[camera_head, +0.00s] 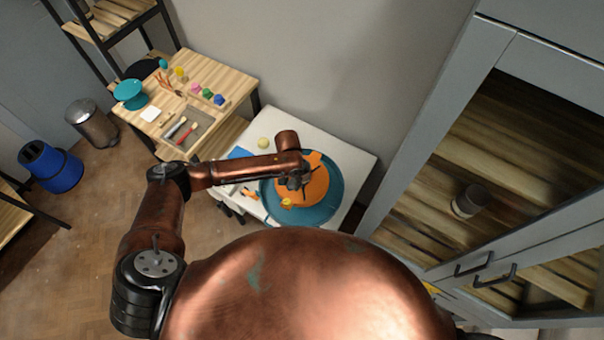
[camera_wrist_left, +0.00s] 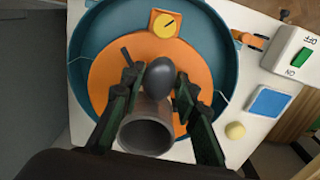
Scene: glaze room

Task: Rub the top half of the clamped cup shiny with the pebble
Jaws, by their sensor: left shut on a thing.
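My left gripper (camera_head: 296,184) is over the orange wheel disc (camera_head: 314,190) in the teal basin (camera_head: 336,197). In the left wrist view, its fingers (camera_wrist_left: 157,82) are shut on a smooth dark grey pebble (camera_wrist_left: 159,73). The brown-grey cup (camera_wrist_left: 149,128) shows just below the pebble there, its round open mouth facing the camera. The pebble overlaps the cup's far end in the picture; I cannot tell whether they touch. The clamp's hold on the cup is hidden. The cup is not clear in the head view. My right gripper is not in view.
A yellow dial (camera_wrist_left: 165,24) sits at the disc's edge. Beside the basin are a switch box (camera_wrist_left: 294,54), a blue pad (camera_wrist_left: 268,102) and a yellowish ball (camera_wrist_left: 235,130) on the white table (camera_head: 355,160). A wooden table (camera_head: 220,80) with tools stands left; a grey cabinet (camera_head: 440,110) stands right.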

